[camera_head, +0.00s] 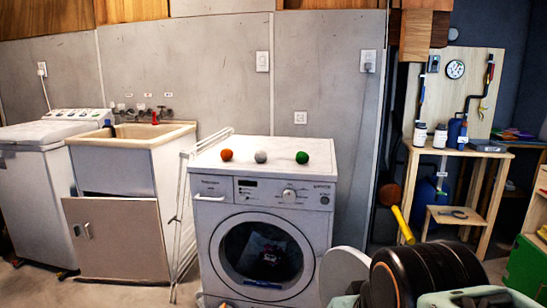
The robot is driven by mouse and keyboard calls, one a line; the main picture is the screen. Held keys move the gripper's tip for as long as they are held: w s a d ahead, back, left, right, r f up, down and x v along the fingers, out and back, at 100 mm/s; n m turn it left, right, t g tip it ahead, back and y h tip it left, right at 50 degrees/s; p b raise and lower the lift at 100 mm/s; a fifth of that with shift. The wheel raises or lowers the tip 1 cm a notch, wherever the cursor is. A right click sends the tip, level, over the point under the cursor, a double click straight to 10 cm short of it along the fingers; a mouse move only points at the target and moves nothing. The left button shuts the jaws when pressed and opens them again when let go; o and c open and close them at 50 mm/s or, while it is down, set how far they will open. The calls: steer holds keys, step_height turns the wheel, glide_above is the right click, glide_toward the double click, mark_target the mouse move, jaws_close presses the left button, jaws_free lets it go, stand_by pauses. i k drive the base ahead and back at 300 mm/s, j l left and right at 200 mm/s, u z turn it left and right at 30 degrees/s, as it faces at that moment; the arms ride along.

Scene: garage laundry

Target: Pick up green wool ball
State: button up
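The green wool ball (302,157) rests on the white top of the washing machine (215,160), near its right side. It is the rightmost of three balls in a loose row. An orange ball (226,155) is at the left and a light grey ball (260,156) is in the middle. The balls stand apart from each other. My gripper's fingers do not show in the head view, so their opening and distance from the green ball cannot be seen.
A white folding rack (187,215) leans at the washer's left, beside a sink cabinet (115,235). At the right stand a wooden workbench (450,152) with bottles and a yellow-handled mallet (402,224). Dark rounded parts fill the lower right foreground. Above the washer top is free room.

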mark_target(302, 157)
steer(key=i+z, duration=0.1)
steer(key=z, duration=0.5)
steer(key=i+j+z, duration=0.6)
steer(key=k+l, duration=0.05)
